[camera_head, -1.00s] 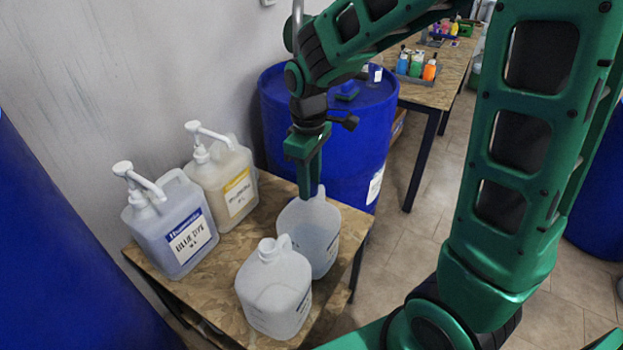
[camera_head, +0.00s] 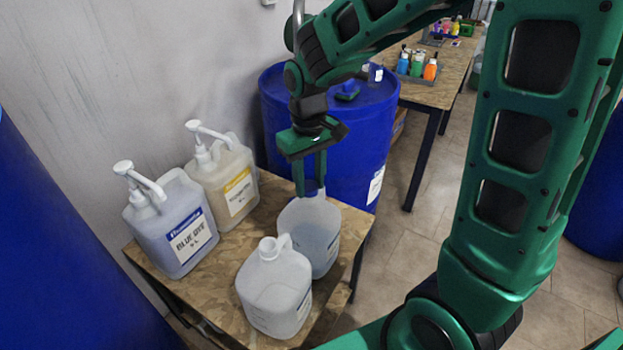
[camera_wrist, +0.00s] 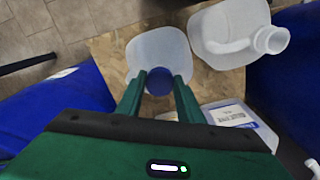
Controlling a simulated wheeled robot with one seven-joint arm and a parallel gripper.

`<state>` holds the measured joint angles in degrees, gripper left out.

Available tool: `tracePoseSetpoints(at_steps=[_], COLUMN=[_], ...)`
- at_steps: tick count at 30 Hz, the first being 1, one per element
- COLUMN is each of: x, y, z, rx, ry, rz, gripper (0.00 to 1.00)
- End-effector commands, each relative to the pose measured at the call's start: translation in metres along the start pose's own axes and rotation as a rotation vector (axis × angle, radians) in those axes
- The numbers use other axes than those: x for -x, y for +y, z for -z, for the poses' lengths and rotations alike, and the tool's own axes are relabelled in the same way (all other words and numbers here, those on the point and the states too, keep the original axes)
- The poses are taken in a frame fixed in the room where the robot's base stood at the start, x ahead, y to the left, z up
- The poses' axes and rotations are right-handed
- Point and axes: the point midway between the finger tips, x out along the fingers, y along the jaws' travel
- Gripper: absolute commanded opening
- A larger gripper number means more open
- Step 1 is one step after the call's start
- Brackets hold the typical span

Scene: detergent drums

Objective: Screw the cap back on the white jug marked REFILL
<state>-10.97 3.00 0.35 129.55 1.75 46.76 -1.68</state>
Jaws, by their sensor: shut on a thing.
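My gripper (camera_head: 311,188) points down over the rear of two whitish translucent jugs (camera_head: 309,238) at the right of the small table. In the wrist view its fingers (camera_wrist: 159,84) are shut on a round blue cap (camera_wrist: 160,77), at the mouth of that jug (camera_wrist: 158,46). The fingers hide the jug's neck, so I cannot tell how far the cap is seated. The other whitish jug (camera_head: 273,295) stands in front, upright, with a bare neck. It also shows in the wrist view (camera_wrist: 228,25). I cannot read REFILL on either jug.
Two pump-topped jugs, one labelled BLUE DYE (camera_head: 170,225) and one with a yellow label (camera_head: 225,180), stand at the left of the chipboard table (camera_head: 228,262). A blue drum (camera_head: 350,140) stands close behind. A farther table (camera_head: 430,92) holds small bottles.

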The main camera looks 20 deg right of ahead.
Motion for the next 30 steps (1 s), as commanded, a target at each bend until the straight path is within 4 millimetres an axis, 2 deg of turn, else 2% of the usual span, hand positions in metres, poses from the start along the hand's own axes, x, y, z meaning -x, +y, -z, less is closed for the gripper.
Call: tracePoseSetpoints(at_steps=[4, 15, 24, 25, 26, 30], x=[-0.0008, -0.0011, -0.0011, -0.0011, -0.0011, -0.0008], y=[-0.0006, -0.0021, -0.0021, -0.0021, -0.0021, -0.0019], z=[-0.0008, -0.0006, -0.0007, -0.0007, -0.0006, -0.0003], rx=[-0.084, -0.457, -0.497, -0.496, -0.496, -0.496], ry=[-0.004, -0.008, -0.009, -0.009, -0.009, -0.007], rz=[0.000, 0.000, 0.000, 0.000, 0.000, 0.000], gripper=[0.13, 0.13, 0.13, 0.36, 0.43, 0.44])
